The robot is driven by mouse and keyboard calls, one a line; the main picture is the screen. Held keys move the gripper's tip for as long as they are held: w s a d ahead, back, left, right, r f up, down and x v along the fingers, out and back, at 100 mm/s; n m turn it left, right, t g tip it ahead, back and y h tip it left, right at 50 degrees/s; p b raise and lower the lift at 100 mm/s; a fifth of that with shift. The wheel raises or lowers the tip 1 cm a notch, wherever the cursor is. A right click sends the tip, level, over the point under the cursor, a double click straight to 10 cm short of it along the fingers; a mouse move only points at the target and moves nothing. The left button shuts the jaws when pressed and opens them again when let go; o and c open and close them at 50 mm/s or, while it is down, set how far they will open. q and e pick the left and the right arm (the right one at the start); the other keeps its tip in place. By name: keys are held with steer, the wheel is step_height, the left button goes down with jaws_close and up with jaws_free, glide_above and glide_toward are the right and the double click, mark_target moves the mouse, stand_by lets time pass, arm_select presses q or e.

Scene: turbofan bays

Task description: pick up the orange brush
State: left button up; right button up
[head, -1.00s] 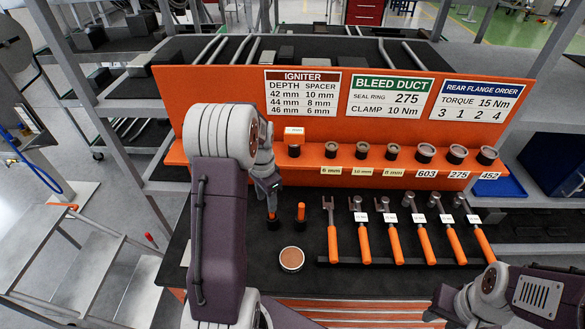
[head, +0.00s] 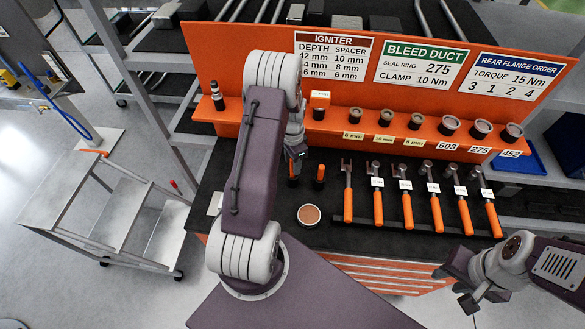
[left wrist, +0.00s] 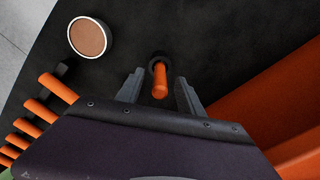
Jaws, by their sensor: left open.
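Two upright orange handles stand in dark holders on the black bench top, a left one (head: 293,171) and a right one (head: 319,172). I cannot tell from their shape which is a brush. My left gripper (head: 296,156) is at these handles, close to the left one. In the left wrist view, one orange handle (left wrist: 160,85) stands in a dark round holder between the open fingers of my left gripper (left wrist: 160,92). I cannot tell whether the fingers touch it. My right gripper (head: 452,288) is at the lower right, apparently open and empty, away from the handles.
A round tin with a brown top (head: 309,215) stands in front of the handles. Several orange-handled tools (head: 378,208) lie in a row to the right. An orange shelf (head: 400,135) with rings and cups runs behind. A step cart (head: 120,205) stands at the left.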

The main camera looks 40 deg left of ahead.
arm_select(q)
steer(key=shift+w+f, duration=0.1)
steer(key=shift+f, duration=0.5)
jaws_close()
steer(key=shift+r, duration=0.1)
